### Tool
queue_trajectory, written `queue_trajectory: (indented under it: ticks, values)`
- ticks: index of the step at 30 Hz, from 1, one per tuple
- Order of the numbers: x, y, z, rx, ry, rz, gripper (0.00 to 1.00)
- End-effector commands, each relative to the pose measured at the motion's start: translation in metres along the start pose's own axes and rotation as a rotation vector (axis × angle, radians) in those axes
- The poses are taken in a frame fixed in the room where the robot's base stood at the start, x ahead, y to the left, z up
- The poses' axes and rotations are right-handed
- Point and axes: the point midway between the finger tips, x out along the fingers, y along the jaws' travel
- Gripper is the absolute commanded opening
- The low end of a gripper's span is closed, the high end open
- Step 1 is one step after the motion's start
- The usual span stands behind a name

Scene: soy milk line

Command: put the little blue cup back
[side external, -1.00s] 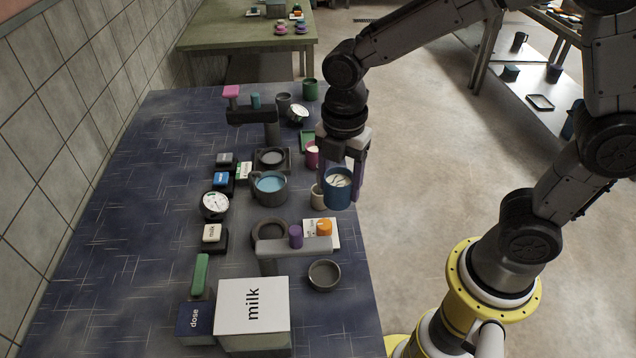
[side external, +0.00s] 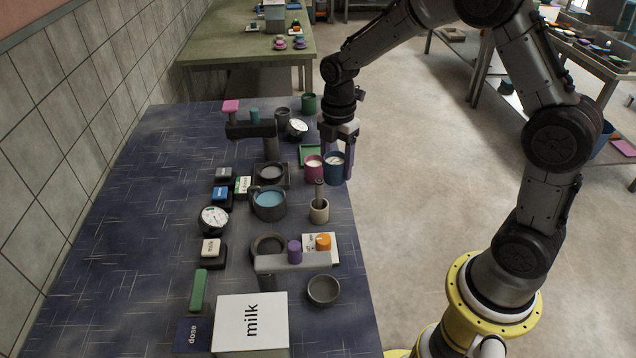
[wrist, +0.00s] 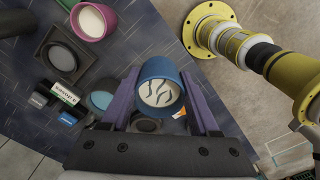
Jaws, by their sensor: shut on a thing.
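The little blue cup (side external: 335,168) is held between the purple fingers of my gripper (side external: 337,165), at the right edge of the table in the side external view. In the wrist view the cup (wrist: 160,88) sits between both fingers of my gripper (wrist: 162,105), its mouth toward the camera, with pale contents marked by dark streaks. In the side external view it hangs just right of a magenta cup (side external: 313,170) with pale contents. I cannot tell whether the two cups touch there; in the wrist view a gap shows between them.
A beige cup with a grey pestle-like stick (side external: 319,210) stands nearer the camera. A dark pot of blue liquid (side external: 268,204) and a green tray (side external: 309,153) are close by. A green cup (side external: 309,103) stands at the far end. The floor lies beyond the table's right edge.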

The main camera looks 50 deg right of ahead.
Motion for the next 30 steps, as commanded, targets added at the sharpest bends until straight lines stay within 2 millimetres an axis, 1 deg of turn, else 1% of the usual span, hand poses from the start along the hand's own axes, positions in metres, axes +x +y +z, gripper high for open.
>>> queue_trajectory:
  ticks: [1,3,6,10,17,18,24,30]
  values:
    - [0.006,0.011,0.001,0.0,0.0,-0.001,0.0]
    - [0.02,0.021,0.002,0.0,0.0,-0.004,0.0]
    - [0.036,0.035,0.003,0.0,0.0,-0.002,0.0]
    - [0.05,0.048,0.004,0.0,0.0,-0.001,0.0]
    - [0.061,0.058,0.005,0.0,0.0,0.001,0.0]
    - [0.065,0.06,0.005,0.0,0.0,0.0,0.0]
    - [0.091,0.059,0.005,0.0,0.0,-0.001,0.0]
    - [0.093,0.059,0.005,0.0,0.0,0.001,0.0]
